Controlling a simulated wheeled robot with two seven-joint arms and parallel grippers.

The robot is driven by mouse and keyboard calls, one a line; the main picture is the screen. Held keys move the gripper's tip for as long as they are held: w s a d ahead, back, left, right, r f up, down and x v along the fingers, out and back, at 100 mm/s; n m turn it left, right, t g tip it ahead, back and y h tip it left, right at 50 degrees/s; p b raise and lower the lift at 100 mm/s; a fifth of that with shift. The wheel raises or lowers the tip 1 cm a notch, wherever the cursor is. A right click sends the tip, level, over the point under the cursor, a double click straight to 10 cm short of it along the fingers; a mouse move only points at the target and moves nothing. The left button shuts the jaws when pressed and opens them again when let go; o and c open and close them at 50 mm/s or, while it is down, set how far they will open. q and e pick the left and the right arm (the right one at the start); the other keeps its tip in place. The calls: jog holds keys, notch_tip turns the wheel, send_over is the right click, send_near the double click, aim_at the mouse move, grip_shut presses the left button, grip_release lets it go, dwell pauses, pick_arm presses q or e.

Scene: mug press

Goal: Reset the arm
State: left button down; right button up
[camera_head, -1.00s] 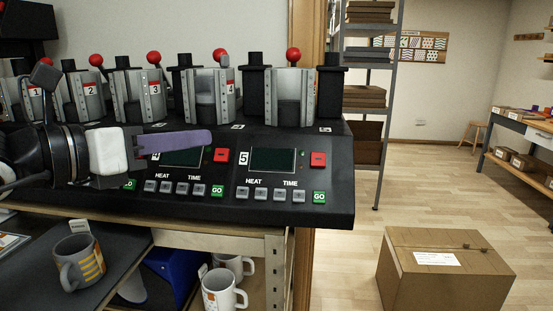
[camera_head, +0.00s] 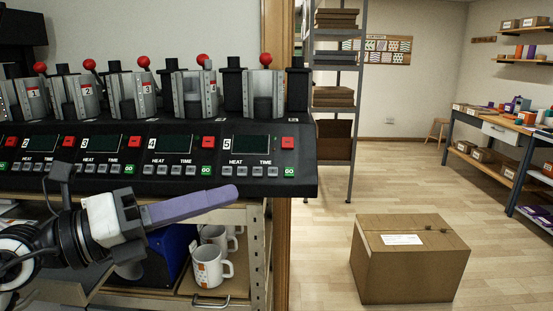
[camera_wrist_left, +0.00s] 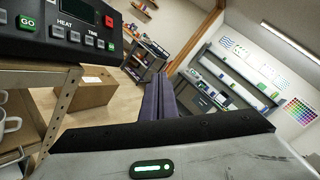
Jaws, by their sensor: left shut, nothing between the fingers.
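My left gripper (camera_head: 232,193) is in front of the mug press, below the panel's front edge. Its purple fingers are shut together with nothing between them, and they point right. In the left wrist view the shut fingers (camera_wrist_left: 160,100) point out into the room. The mug press (camera_head: 300,170) is a black bench unit with numbered stations, red-knobbed levers, small dark screens, red buttons and green GO buttons. Its panel corner also shows in the left wrist view (camera_wrist_left: 85,40). My right gripper is in neither view.
White mugs (camera_head: 207,270) stand on the shelf under the press, close below my left gripper. A cardboard box (camera_head: 400,275) sits on the floor to the right. A metal shelf rack (camera_head: 358,120) and a workbench (camera_head: 500,133) stand behind. The floor between is clear.

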pick_arm(q)
jog(key=a+f+n+t+y, duration=0.3)
jog(key=f+n+y, duration=0.1)
jog(key=f+n, duration=0.6)
jog(key=a+f+n+t+y, duration=0.2)
jog(key=a+f+n+y, duration=0.1)
jog(key=f+n, duration=0.6)
jog(key=a+f+n+t+y, duration=0.3)
jog(key=f+n+y, duration=0.1)
jog(key=f+n, duration=0.6)
jog(key=s+f+n+g+y, duration=0.1)
jog(key=s+f+n+g, duration=0.2)
jog(key=s+f, duration=0.6)
jog(key=s+d+f+n+g+y, duration=0.1)
jog(key=s+f+n+g, duration=0.3)
jog(key=s+f, duration=0.5)
notch_tip(320, 180, down, 5)
jog(key=shift+d+r+g, duration=0.1)
jog(key=shift+d+g, duration=0.2)
jog(key=shift+g, duration=0.4)
